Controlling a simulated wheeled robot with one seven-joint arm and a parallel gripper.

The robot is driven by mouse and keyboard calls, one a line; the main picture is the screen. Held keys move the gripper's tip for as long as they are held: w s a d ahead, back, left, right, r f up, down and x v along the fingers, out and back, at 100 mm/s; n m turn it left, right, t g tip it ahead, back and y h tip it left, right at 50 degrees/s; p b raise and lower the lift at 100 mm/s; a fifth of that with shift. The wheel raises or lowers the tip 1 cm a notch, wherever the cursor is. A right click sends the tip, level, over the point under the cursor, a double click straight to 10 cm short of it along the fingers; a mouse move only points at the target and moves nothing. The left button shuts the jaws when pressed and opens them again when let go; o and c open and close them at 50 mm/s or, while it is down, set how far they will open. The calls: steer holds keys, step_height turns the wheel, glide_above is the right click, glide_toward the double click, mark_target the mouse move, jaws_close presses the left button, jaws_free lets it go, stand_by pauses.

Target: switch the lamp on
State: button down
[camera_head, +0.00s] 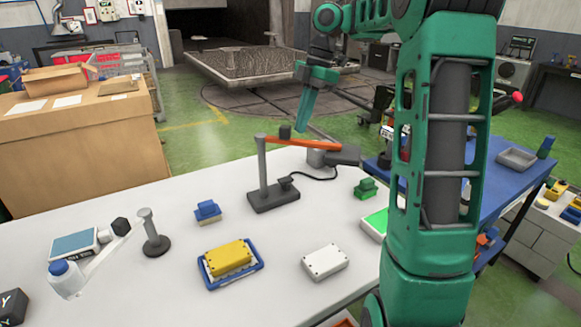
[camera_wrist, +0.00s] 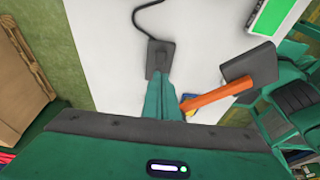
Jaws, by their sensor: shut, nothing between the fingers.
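The lamp (camera_head: 263,172) stands on the white table, with a dark base, a grey post, an orange arm (camera_head: 303,143) and a dark grey head (camera_head: 345,155) at the right. My gripper (camera_head: 304,117) is shut and empty, pointing down above and behind the lamp. Whether the lamp is lit is unclear.
On the white table (camera_head: 180,285) are a yellow box (camera_head: 230,257) in a blue tray, a white box (camera_head: 325,262), a blue block (camera_head: 207,211), a green block (camera_head: 366,188) and a short post (camera_head: 153,238). A black cable (camera_head: 318,178) runs by the lamp.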

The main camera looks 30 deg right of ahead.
glide_toward(289, 177)
steer(key=x, duration=0.5)
steer(key=shift+a, duration=0.15)
steer(key=shift+f, duration=0.55)
steer(key=shift+f, duration=0.15)
